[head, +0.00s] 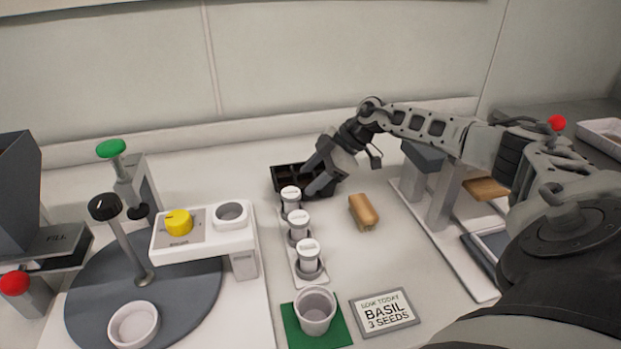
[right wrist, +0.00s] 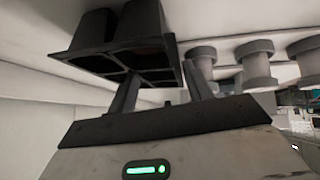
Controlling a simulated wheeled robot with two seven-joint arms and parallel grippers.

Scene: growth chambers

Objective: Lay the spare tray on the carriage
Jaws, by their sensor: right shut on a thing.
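The spare tray is a small black tray with open cells (head: 287,178), at the back of the counter in the head view. It also shows large in the right wrist view (right wrist: 122,50). My right gripper (head: 316,178) is shut on the tray's right side; its fingers show at the tray's edge in the right wrist view (right wrist: 163,88). I cannot tell whether the tray touches the counter. At the right stands a white-based device with grey posts (head: 443,205), partly hidden by my right arm. I cannot tell which part is the carriage. My left gripper is out of view.
A rack of white-lidded vials (head: 298,224) stands just in front of the tray. A tan block (head: 363,212), a cup (head: 315,311) on a green mat and a BASIL sign (head: 384,313) lie nearby. A dosing station with a yellow knob (head: 179,222) fills the left.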

